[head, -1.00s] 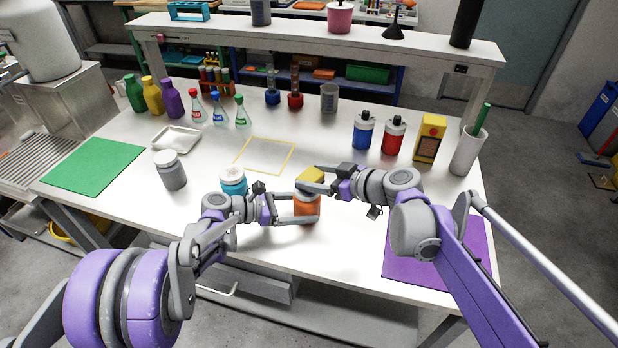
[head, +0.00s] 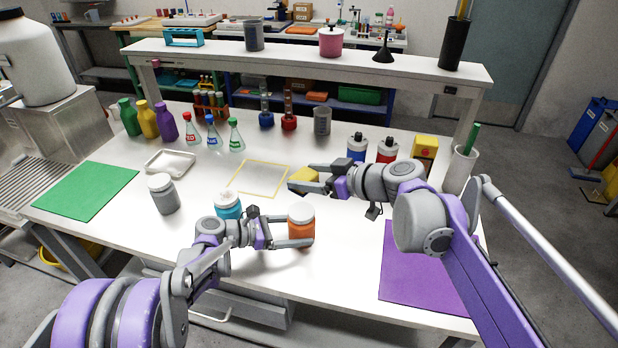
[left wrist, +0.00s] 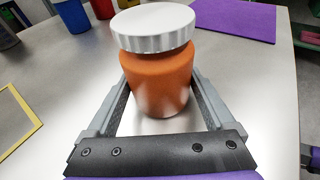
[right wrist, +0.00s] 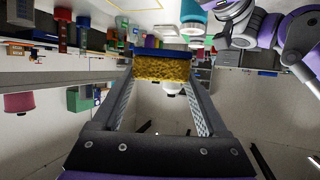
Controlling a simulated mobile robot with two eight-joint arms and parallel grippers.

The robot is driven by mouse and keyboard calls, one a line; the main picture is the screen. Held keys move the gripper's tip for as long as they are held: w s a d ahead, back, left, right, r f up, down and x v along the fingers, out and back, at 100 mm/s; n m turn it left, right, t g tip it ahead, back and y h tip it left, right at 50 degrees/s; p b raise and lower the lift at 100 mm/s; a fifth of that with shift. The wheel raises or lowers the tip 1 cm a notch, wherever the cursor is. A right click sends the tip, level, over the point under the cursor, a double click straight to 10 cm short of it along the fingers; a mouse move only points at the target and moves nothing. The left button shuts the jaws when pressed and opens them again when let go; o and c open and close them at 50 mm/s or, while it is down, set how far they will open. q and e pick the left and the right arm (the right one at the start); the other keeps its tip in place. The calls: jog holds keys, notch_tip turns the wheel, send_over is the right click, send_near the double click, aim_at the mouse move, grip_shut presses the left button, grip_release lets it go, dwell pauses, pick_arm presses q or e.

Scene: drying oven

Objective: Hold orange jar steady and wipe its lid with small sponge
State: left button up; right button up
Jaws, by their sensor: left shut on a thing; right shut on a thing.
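The orange jar (head: 301,228) with a white lid stands upright near the front middle of the table. My left gripper (head: 294,243) is shut around its body, and the left wrist view shows the jar (left wrist: 160,85) between both fingers with its lid (left wrist: 153,27) clear above them. My right gripper (head: 300,180) is shut on the small yellow sponge (head: 304,174), which is above and behind the jar, apart from the lid. The right wrist view shows the sponge (right wrist: 163,68), with a blue side, between the fingertips.
A blue jar (head: 228,205) stands close behind my left gripper, and a grey jar (head: 163,194) is further left. A yellow outlined square (head: 262,164) lies behind the jars. A purple mat (head: 420,270) lies at right, and bottles stand behind my right arm.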

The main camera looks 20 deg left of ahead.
pick_arm(q)
jog(key=o, duration=0.7)
jog(key=v, duration=1.2)
jog(key=shift+r, duration=0.1)
